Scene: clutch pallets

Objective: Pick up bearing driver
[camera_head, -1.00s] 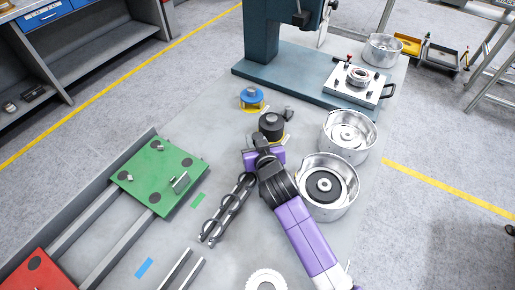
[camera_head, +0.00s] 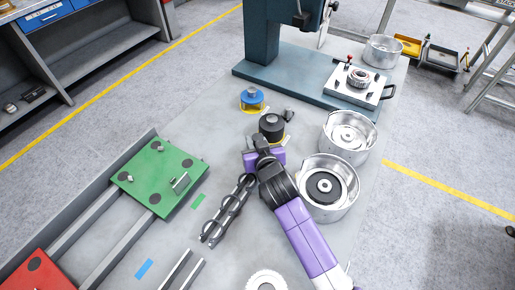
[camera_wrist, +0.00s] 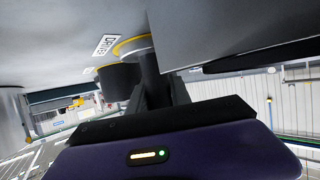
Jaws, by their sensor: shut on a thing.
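The bearing driver (camera_head: 271,124) is the black cylindrical piece with a knob on top, near the middle of the bench in the head view. A yellow ring mark shows partly beside its base. My gripper (camera_head: 267,143) reaches it from the near side and is shut on it. In the wrist view a dark stem (camera_wrist: 151,78) stands between my fingers, next to a yellow ring mark and a "Driver" label (camera_wrist: 104,45). The fingertips are mostly hidden, and I cannot tell whether the driver is clear of the bench.
A blue-topped piece (camera_head: 252,98) stands just behind to the left. Two metal bowls (camera_head: 348,137) (camera_head: 341,204) stand close on the right. A slotted black rack (camera_head: 228,210) and a green pallet (camera_head: 160,176) are at the left. The press base (camera_head: 300,72) lies behind.

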